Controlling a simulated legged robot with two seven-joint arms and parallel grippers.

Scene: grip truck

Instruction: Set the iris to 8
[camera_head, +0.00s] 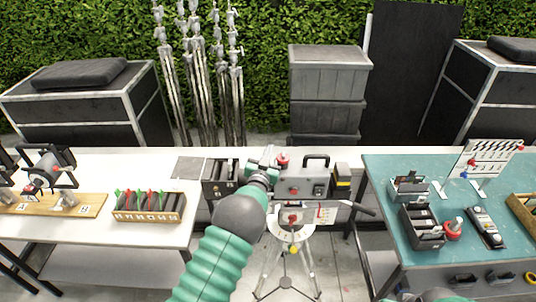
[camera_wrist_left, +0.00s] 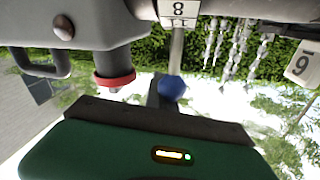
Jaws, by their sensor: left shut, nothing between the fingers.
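A grey boxy device (camera_head: 300,187) with a top handle and red knobs stands on a tripod in the middle of the head view. My left gripper (camera_head: 267,160) is shut with nothing held, at the left side of this device. In the left wrist view a white plate reading 8, with 11 under it (camera_wrist_left: 178,12), shows at the top. Another numbered plate (camera_wrist_left: 302,64) is at the right, partly cut off. A blue ball knob (camera_wrist_left: 171,88) is close to my fingers (camera_wrist_left: 155,94); I cannot tell whether they touch. A red-ringed dark cylinder (camera_wrist_left: 114,78) is left of it.
A white table (camera_head: 150,222) at left holds a tray of dark slotted pieces (camera_head: 150,216). A teal table (camera_head: 385,170) at right holds a red-knobbed tool (camera_head: 452,230) and bins. Metal stands (camera_head: 205,80) and stacked grey cases (camera_head: 325,85) are behind. A black rod sticks out right of the device.

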